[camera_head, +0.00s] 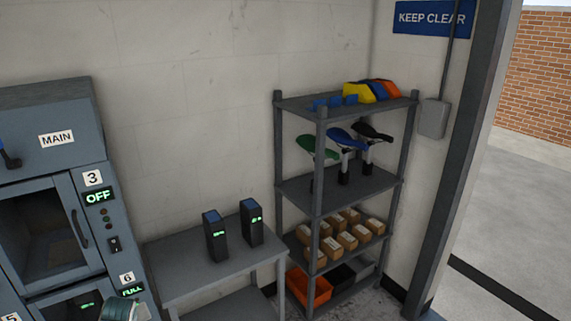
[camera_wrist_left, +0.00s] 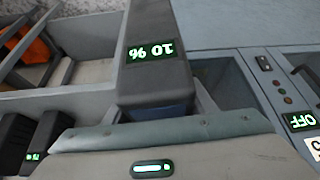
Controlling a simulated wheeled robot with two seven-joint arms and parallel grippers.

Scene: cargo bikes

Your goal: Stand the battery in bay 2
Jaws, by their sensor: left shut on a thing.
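My left gripper (camera_wrist_left: 160,130) is shut on a dark battery (camera_wrist_left: 158,82) with a blue end and a green display that reads 10 %, upside down in the left wrist view. In the head view only a teal and white part of my left arm (camera_head: 122,310) shows at the bottom edge; the held battery is out of sight there. The grey charging cabinet (camera_head: 50,105) stands at the left, with bay 3 (camera_head: 45,235) marked OFF and bay 6 (camera_head: 75,308) marked FULL. No plate for bay 2 is readable. My right gripper is not in view.
Two dark batteries (camera_head: 215,237) (camera_head: 251,222) stand upright on a grey side table (camera_head: 190,278) right of the cabinet. A grey shelf rack (camera_head: 320,200) holds saddles, helmets and boxes. Open floor (camera_head: 490,220) lies to the right.

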